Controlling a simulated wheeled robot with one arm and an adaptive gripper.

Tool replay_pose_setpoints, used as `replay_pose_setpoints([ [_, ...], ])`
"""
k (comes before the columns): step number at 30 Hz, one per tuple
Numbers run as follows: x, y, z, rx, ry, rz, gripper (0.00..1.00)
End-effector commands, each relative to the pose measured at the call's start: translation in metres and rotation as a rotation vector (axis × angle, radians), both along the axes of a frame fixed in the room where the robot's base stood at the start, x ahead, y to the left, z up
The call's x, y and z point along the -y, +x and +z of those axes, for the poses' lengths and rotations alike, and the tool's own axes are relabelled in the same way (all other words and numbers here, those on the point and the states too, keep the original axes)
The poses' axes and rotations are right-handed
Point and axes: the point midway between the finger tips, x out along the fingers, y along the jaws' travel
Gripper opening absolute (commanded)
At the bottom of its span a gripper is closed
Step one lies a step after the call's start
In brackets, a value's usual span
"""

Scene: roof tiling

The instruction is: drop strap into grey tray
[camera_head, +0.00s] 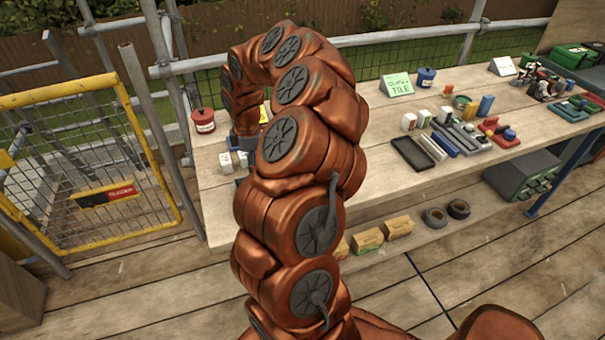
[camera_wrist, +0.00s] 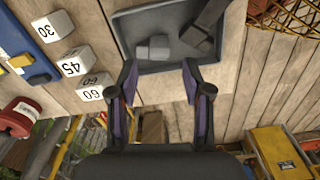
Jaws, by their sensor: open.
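The grey tray (camera_wrist: 172,68) lies on the wooden bench at the top of the wrist view. In it are light grey blocks (camera_wrist: 152,48) and a dark flat strip (camera_wrist: 208,22), which looks like the strap. The strip lies slanted in the tray's upper right, and its far end is cut off by the picture edge. My gripper (camera_wrist: 160,70) is open, its two fingers spread over the tray's near edge with nothing between them. In the head view my arm hides the tray and the strip.
White number blocks (camera_wrist: 72,62), a blue thing (camera_wrist: 28,55) and a red container (camera_wrist: 18,118) are left of the tray. A black tray (camera_head: 412,153) and several tools lie along the bench to the right. A yellow gate (camera_head: 88,160) stands left of the bench.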

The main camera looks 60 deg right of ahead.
Motion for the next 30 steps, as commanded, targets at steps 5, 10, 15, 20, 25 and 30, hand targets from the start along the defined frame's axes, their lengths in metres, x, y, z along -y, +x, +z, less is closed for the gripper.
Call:
replay_pose_setpoints([
  [5,0.000,0.001,0.035,0.002,-0.002,0.001,0.49],
  [10,0.000,0.000,0.067,0.004,-0.002,-0.001,0.49],
  [15,0.000,0.000,0.089,-0.001,0.001,0.000,0.49],
  [20,0.000,0.000,0.100,0.001,0.001,0.000,0.49],
  [25,0.000,0.000,0.102,0.000,0.001,0.000,0.49],
  [30,-0.001,0.000,0.102,-0.001,0.002,0.000,0.49],
])
